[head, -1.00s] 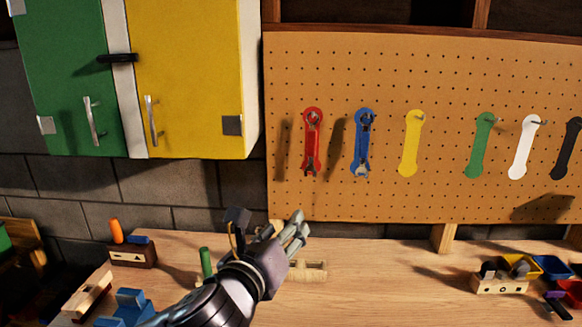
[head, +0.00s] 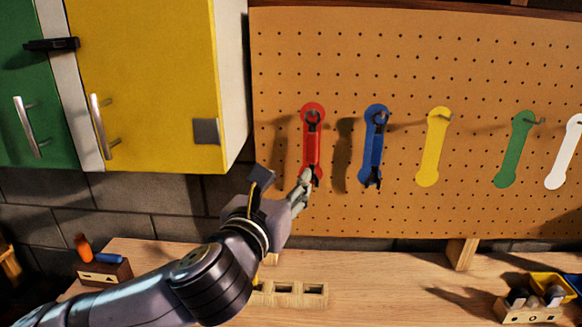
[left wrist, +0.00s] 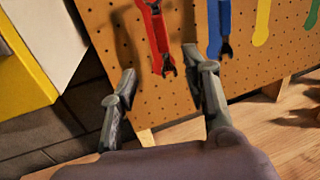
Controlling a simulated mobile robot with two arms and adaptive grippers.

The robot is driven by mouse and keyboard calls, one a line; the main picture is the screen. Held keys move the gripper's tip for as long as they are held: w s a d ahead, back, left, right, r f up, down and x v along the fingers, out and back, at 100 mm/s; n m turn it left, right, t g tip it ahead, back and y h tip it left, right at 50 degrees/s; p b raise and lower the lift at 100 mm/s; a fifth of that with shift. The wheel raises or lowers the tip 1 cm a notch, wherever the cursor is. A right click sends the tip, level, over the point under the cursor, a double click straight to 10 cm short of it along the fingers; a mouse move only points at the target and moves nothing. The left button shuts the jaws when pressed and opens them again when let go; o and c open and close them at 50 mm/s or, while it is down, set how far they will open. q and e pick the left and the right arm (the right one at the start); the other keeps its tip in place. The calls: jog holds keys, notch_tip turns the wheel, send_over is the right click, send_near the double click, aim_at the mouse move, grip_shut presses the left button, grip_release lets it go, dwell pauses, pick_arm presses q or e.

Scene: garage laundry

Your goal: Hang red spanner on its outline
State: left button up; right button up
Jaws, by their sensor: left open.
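The red spanner (head: 312,148) hangs upright on the pegboard over its red outline (head: 304,109), ring end up at the peg and dark jaw end down. In the left wrist view the red spanner (left wrist: 158,32) shows its lower part, above and between my fingers. My left gripper (head: 300,190) is open with nothing between its fingers. In the head view its fingertips overlap the spanner's lower end; the left wrist view (left wrist: 163,88) shows the fingers apart, below the jaw end. I cannot tell whether they touch it. My right gripper is not in view.
A blue spanner (head: 375,150) hangs on its outline to the right. Yellow (head: 433,150), green (head: 514,150) and white (head: 565,155) outlines are bare. A yellow cabinet (head: 150,70) juts out at left. The workbench (head: 390,285) below holds wooden blocks (head: 290,293) and small bins.

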pick_arm(q)
jog(key=p, duration=0.2)
send_near(311, 148)
jog(key=p+x, duration=0.2)
jog(key=x, duration=0.7)
jog(key=shift+w+d, duration=0.2)
jog(key=shift+w, duration=0.5)
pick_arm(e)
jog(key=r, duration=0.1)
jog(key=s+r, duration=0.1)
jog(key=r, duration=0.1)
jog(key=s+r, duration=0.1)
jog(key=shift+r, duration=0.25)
pick_arm(q)
jog(key=shift+s, duration=0.1)
grip_shut()
